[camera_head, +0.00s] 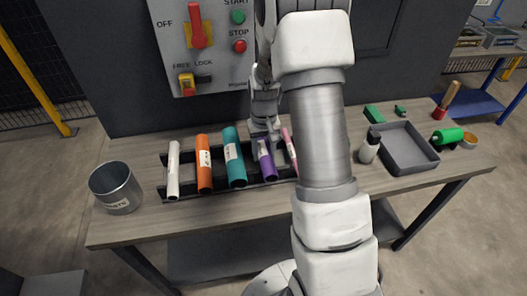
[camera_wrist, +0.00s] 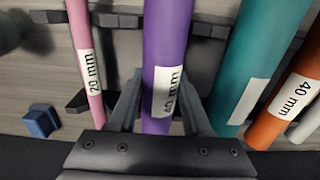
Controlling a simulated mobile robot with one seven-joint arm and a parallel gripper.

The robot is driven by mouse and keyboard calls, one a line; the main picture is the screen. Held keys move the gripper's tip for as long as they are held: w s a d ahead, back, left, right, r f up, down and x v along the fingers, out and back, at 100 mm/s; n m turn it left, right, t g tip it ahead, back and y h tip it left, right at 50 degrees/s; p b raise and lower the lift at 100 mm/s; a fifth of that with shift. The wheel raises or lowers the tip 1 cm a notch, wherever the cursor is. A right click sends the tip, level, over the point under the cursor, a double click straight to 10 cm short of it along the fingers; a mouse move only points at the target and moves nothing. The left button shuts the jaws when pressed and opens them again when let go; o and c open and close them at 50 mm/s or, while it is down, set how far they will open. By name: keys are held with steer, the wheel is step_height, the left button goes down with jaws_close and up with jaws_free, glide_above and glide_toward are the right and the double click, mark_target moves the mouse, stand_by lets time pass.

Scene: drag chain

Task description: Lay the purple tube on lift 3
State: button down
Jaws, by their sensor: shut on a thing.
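The purple tube (camera_head: 266,163) lies in a black rack on the workbench, between the teal tube (camera_head: 234,158) and the pink tube (camera_head: 289,148). My gripper (camera_head: 264,134) is over its upper part in the head view, partly behind my arm. In the wrist view the purple tube (camera_wrist: 166,45) runs between my gripper's fingers (camera_wrist: 163,88), one on each side, shut on it. Its white label is partly legible. The tube still appears to rest in the rack. I see nothing marked lift 3.
An orange tube (camera_head: 203,165) and a white tube (camera_head: 173,171) share the black rack (camera_head: 210,190). A metal bin (camera_head: 116,188) stands at the bench's left end. A control panel (camera_head: 205,40) rises behind.

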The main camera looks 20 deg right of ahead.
mark_target(264, 148)
steer(key=shift+r+p, duration=1.7)
steer(key=shift+r, duration=1.05)
steer(key=shift+s+f, duration=0.1)
steer(key=shift+s, duration=0.05)
